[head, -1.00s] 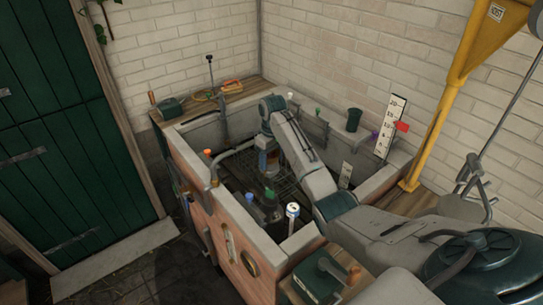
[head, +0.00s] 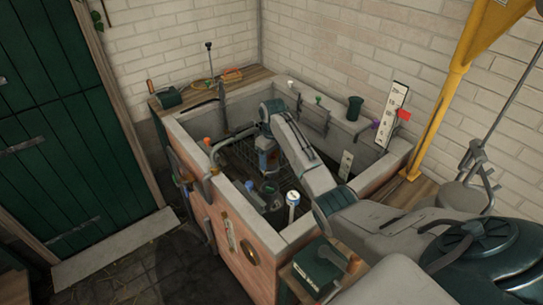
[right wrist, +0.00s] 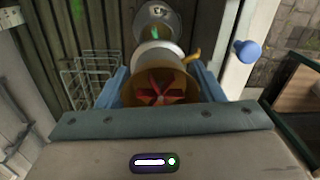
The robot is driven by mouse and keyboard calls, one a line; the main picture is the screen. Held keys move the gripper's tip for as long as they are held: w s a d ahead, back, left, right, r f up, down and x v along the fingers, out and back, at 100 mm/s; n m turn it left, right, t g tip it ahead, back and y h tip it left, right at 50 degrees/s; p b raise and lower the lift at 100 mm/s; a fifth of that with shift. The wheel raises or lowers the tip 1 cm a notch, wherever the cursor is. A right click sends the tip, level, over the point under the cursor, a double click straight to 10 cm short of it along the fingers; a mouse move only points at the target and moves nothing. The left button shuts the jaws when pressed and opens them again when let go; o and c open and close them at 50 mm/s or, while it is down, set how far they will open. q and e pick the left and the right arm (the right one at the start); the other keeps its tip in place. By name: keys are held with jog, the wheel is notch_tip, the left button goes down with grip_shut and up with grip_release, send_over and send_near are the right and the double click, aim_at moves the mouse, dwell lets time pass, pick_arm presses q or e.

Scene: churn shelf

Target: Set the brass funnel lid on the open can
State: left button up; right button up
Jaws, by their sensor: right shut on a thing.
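My right gripper (right wrist: 160,88) is shut on the brass funnel lid (right wrist: 138,92), a round brass cup with a red cross-shaped vane inside, held between blue fingers. In the head view my right gripper (head: 267,163) points down inside the stone basin, and the lid is mostly hidden by it. A grey can (head: 270,188) stands on the basin floor just below and in front of the gripper. A round metal can top (right wrist: 158,14) shows beyond the lid in the right wrist view. The lid appears apart from it. My left gripper is not in view.
A white post with a blue knob (head: 293,199) stands close to the right of the can; the knob (right wrist: 247,50) also shows in the right wrist view. A wire rack (right wrist: 86,84) lies to the left there. The basin's stone rim (head: 240,205) surrounds the work.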

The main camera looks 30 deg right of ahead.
aim_at(272, 171)
dwell(0.3)
jog(key=shift+f+b, duration=1)
jog(key=shift+f, duration=2.15)
jog(key=shift+f, duration=0.15)
jog(key=shift+f+b, duration=0.8)
jog(key=shift+f, duration=1.3)
jog(key=o, duration=1.6)
